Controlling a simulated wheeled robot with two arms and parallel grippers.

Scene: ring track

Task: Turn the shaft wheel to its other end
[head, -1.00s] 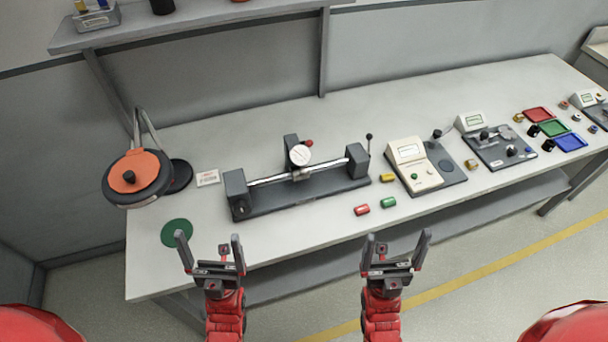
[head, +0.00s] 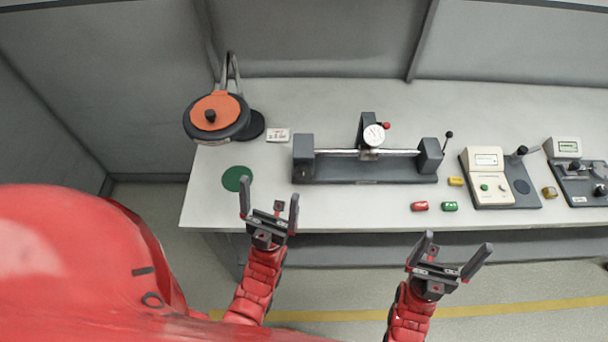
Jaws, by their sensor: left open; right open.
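I cannot tell which of these is the shaft wheel. My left gripper (head: 269,190) is open and empty by the front edge, below and right of the wheel. My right gripper (head: 457,242) is open and empty in front of the bench.
A green disc (head: 237,178) and a small label card (head: 278,136) lie near the wheel. A cream meter box (head: 487,180) stands to the right. Walls close the left and back.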

